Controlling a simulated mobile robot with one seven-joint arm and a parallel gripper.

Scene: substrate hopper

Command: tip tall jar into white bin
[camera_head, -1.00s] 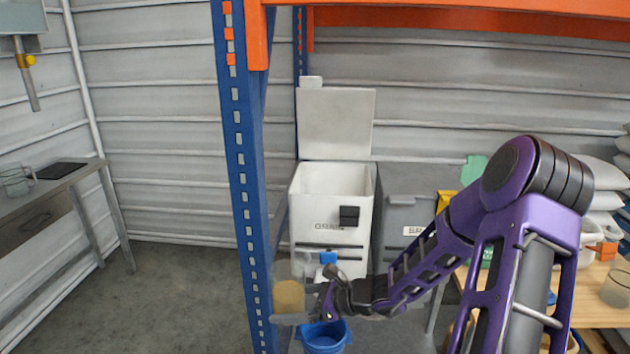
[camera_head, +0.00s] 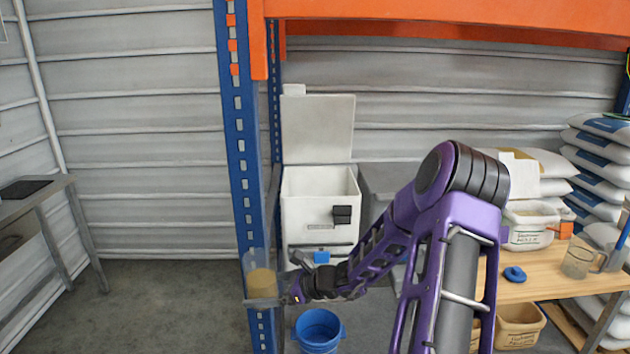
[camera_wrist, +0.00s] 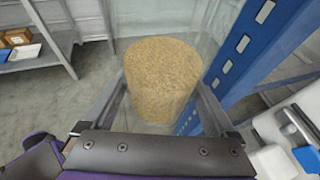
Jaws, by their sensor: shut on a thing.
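The tall jar (camera_head: 261,280) is clear, with tan grainy stuff filling its lower part. My gripper (camera_head: 263,301) is shut on it and holds it upright in front of the blue rack post. In the wrist view the jar's tan contents (camera_wrist: 162,75) show between the two fingers (camera_wrist: 160,105). The white bin (camera_head: 319,215) stands to the right of the jar and farther back. Its lid (camera_head: 318,128) is raised and its top is open. The bin's inside floor is hidden.
The blue rack post (camera_head: 240,150) stands close behind the jar, between it and the bin. A blue bucket (camera_head: 319,331) is on the floor below. A grey bin (camera_head: 380,185) is right of the white bin. A wooden table (camera_head: 540,275) stands at right.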

